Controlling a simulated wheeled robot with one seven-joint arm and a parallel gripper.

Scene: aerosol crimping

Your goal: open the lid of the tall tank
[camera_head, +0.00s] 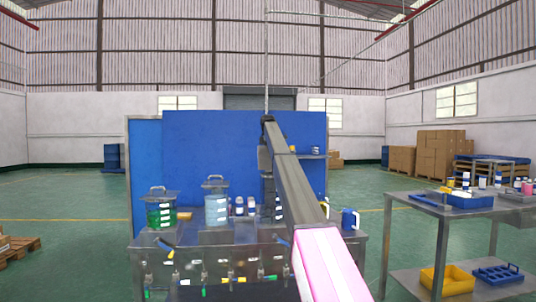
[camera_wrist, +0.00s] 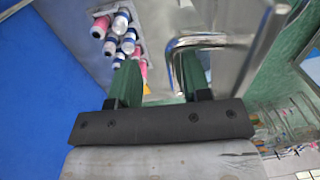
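In the wrist view my gripper (camera_wrist: 160,72) has its two green-padded fingers apart with a gap between them. A bent metal handle (camera_wrist: 205,42) stands over a grey metal lid (camera_wrist: 225,65). One leg of the handle is close to the inner side of the right finger; I cannot tell if they touch. In the head view a tank with pale blue liquid (camera_head: 216,210) has its lid and handle on, and a shorter tank with green liquid (camera_head: 160,212) stands left of it. My arm hides my fingertips and part of the bench there, so which tank the handle belongs to is unclear.
A blue panel (camera_head: 215,140) rises behind the bench (camera_head: 180,238). A blue jug (camera_head: 349,219) stands at the bench's right. A side table (camera_head: 420,204) with trays is further right.

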